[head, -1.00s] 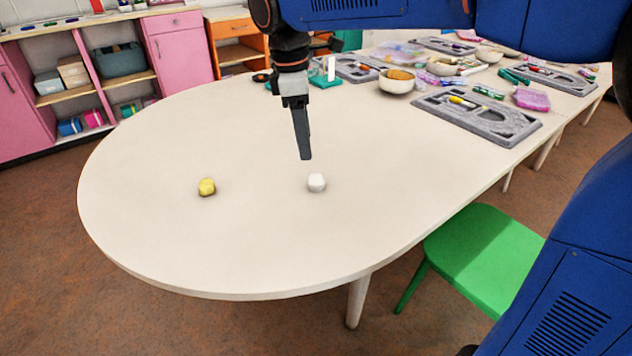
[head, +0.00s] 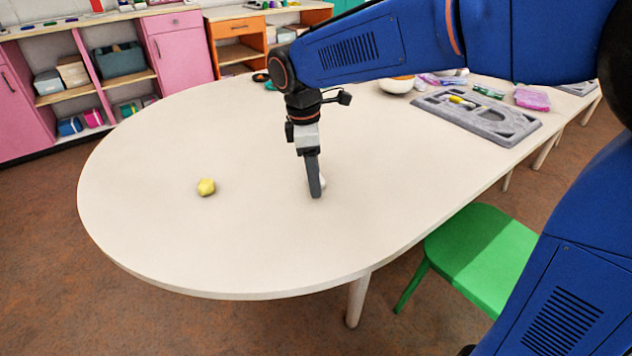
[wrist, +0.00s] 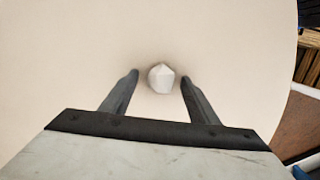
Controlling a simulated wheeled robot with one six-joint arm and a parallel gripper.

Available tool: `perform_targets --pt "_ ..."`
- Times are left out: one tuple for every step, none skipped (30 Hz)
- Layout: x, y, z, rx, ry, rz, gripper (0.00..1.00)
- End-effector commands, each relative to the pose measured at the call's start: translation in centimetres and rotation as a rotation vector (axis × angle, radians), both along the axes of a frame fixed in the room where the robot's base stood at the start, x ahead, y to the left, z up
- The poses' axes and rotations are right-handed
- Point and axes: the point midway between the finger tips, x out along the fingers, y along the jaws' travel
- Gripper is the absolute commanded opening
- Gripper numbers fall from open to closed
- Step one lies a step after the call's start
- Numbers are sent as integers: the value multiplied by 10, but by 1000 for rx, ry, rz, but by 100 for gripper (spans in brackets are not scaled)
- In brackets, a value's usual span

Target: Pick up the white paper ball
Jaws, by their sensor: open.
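The white paper ball (head: 323,183) lies on the cream table (head: 240,240), mostly hidden behind my gripper in the head view. In the wrist view the white paper ball (wrist: 161,78) shows whole, near the fingertips and midway across the gap. My gripper (head: 316,194) points down at the ball. In the wrist view my gripper (wrist: 159,80) is open, with one finger on each side of the ball and a gap on both sides.
A yellow ball (head: 206,187) lies on the table to the left. A grey bead board (head: 480,116) and a bowl (head: 396,84) stand at the back right. A green chair (head: 480,255) is by the right edge. The table's front is clear.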

Motion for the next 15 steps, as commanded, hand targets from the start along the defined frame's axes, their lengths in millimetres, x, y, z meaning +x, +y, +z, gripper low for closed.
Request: perform_targets --pt "0 0 -1 0 0 0 55" --pt "0 0 -1 0 0 0 55" --pt "0 0 -1 0 0 0 55" --pt "0 0 0 0 0 0 55" --pt "0 0 0 0 0 0 55" --pt "0 0 0 0 0 0 55" --pt "0 0 0 0 0 0 48" --pt "0 0 0 0 0 0 41" --pt "0 0 0 0 0 0 31" --pt "0 0 0 0 0 0 24" --pt "0 0 0 0 0 0 17" --pt "0 0 0 0 0 0 11" --pt "0 0 0 0 0 0 11" --pt "0 0 0 0 0 0 10" --pt "0 0 0 0 0 0 10"
